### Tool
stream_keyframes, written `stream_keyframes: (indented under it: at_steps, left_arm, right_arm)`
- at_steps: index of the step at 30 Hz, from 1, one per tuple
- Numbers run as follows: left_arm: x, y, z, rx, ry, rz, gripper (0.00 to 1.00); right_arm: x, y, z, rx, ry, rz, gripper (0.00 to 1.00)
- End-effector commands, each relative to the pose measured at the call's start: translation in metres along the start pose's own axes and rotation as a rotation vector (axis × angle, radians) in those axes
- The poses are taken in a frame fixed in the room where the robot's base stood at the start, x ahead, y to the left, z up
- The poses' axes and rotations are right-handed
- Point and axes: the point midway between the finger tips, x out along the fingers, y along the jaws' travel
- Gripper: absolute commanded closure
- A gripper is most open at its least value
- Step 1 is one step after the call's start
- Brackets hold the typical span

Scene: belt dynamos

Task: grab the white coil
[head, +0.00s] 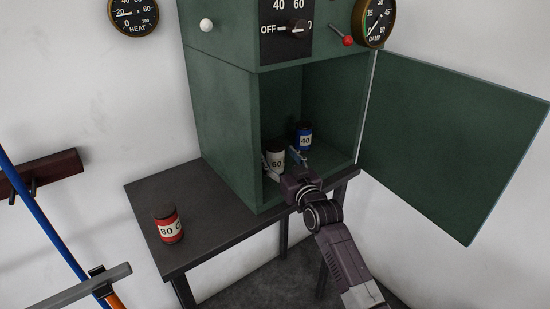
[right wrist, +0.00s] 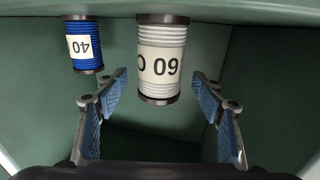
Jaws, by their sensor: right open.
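The white coil (head: 276,155), with dark end caps and a label reading 60, stands upright inside the open green cabinet. In the right wrist view, the white coil (right wrist: 162,62) appears inverted, just ahead of and between the fingers. My right gripper (head: 284,167) reaches into the cabinet opening. Its blue-padded fingers (right wrist: 160,88) are spread apart, with nothing held; a gap shows on each side of the coil. My left gripper is not in view.
A blue coil labelled 40 (head: 304,137) stands close by in the cabinet (head: 222,117). A red coil labelled 80 (head: 168,225) stands on the dark table (head: 150,193). The cabinet door (head: 450,140) hangs open at the right.

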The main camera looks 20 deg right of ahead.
Motion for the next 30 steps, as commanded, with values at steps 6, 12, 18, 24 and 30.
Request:
stream_keyframes:
  at_steps: [6,12,18,24,30]
  left_arm:
    - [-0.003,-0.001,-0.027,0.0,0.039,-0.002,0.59]
    - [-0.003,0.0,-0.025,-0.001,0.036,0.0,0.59]
    - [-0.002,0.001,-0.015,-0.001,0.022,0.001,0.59]
    - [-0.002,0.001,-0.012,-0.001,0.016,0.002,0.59]
    - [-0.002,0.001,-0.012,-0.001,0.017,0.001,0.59]
  right_arm:
    - [0.019,0.0,-0.001,0.0,0.0,0.0,0.38]
    - [0.022,0.0,0.0,0.0,0.001,0.0,0.38]
    - [0.022,0.0,0.0,0.0,0.0,0.0,0.46]
    - [0.022,0.0,0.0,0.0,0.0,0.0,0.69]
    - [0.022,0.0,0.0,0.0,0.0,0.0,0.91]
